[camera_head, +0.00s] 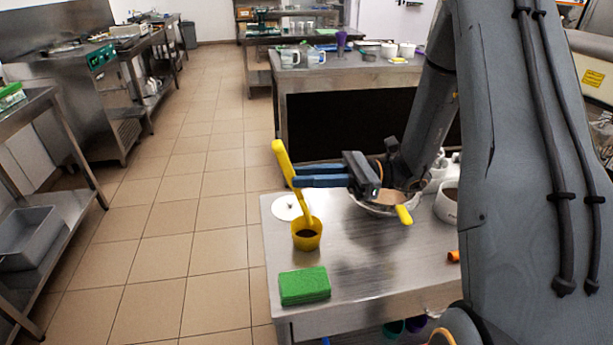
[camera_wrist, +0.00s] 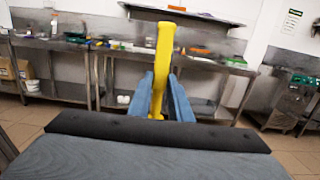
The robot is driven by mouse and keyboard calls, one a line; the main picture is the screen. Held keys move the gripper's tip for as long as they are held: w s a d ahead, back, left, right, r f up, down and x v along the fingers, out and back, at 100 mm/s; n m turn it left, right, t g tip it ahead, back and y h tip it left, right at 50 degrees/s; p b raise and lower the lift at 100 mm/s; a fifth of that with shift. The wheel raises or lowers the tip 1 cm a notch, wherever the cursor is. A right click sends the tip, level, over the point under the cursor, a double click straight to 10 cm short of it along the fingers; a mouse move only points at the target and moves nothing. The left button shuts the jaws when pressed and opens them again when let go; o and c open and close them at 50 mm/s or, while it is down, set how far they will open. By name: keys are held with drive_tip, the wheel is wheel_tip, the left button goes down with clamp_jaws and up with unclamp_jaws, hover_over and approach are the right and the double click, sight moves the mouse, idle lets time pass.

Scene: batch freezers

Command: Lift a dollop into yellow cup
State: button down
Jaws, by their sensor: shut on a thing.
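My gripper (camera_head: 297,177) is shut on a yellow utensil (camera_head: 284,163) with a long handle. The blue fingers grip it partway along, and its upper end stands above them, tilted to the left. Its lower end reaches down to the mouth of the yellow cup (camera_head: 307,240); whether it touches the cup inside cannot be told. The cup stands upright on the steel table and has dark brown content. In the wrist view, the yellow utensil (camera_wrist: 163,68) stands between the blue fingers (camera_wrist: 160,98); the cup is not visible there.
A bowl (camera_head: 372,206) with brown content, partly hidden by my arm, has a yellow handle (camera_head: 404,214) at its front. A white mug (camera_head: 446,204) stands right. A white disc (camera_head: 287,208) lies behind the cup, a green block (camera_head: 304,286) in front. The steel table's (camera_head: 375,270) middle is clear.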

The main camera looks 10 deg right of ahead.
drive_tip(key=shift+r, duration=0.1)
idle(0.3)
drive_tip(key=shift+a+h+p, duration=0.45)
drive_tip(key=shift+a+h, duration=0.45)
drive_tip(key=shift+h, duration=0.1)
drive_tip(key=a+f+h+p, duration=0.3)
drive_tip(key=a+h+p, duration=0.4)
drive_tip(key=h+p, duration=0.4)
drive_tip(key=shift+a+f+p, duration=0.4)
drive_tip(key=shift+p, duration=0.25)
